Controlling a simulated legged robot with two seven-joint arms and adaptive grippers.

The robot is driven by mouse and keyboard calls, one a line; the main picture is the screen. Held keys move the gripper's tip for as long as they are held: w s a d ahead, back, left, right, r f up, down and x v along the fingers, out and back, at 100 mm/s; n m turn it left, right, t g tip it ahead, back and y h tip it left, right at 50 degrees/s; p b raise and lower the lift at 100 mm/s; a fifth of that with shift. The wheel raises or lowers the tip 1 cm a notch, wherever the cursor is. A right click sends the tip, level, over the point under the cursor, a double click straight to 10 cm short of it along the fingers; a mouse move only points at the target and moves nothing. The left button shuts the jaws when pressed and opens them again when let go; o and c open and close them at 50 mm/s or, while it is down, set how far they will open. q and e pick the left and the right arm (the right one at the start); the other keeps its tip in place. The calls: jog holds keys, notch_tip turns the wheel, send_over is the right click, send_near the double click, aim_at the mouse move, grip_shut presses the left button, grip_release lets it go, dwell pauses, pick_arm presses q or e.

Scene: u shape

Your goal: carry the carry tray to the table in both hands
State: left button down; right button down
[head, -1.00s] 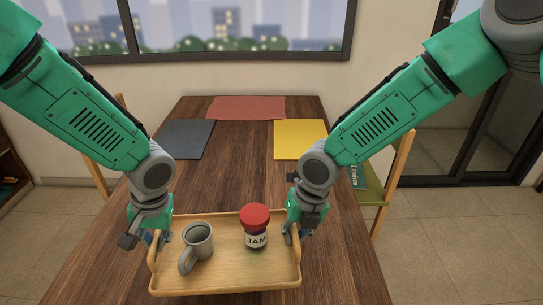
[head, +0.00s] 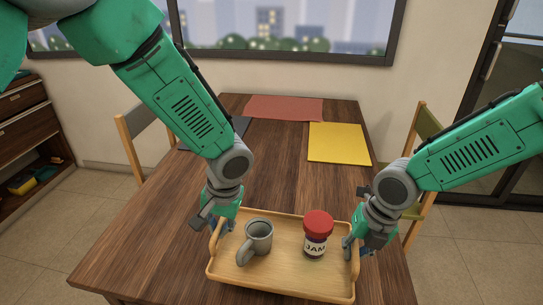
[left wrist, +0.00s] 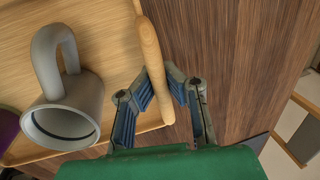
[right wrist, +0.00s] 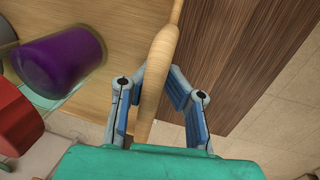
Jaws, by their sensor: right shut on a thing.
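The wooden carry tray (head: 275,281) is at the near part of the table (head: 150,235), over its top. I cannot tell if its underside touches. A grey mug (head: 258,238) and a red-lidded jam jar (head: 316,238) stand upright on it. My right gripper (head: 352,246) is shut on the tray's right handle; the right wrist view (right wrist: 158,85) shows the fingers on both sides of it. My left gripper (head: 220,226) is at the left handle. In the left wrist view (left wrist: 160,80) its fingers flank the handle; their grip is unclear.
A yellow mat (head: 340,143), a red mat (head: 284,108) and a partly hidden dark mat (head: 241,124) lie on the table's far half. Chairs stand at the left (head: 130,150) and right (head: 421,130). The table's middle is clear.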

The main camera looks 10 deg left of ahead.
aim_at(222, 242)
pick_arm(q)
jog(key=shift+d+f, duration=0.1)
jog(key=shift+f, duration=0.05)
pick_arm(e)
jog(key=shift+f, duration=0.1)
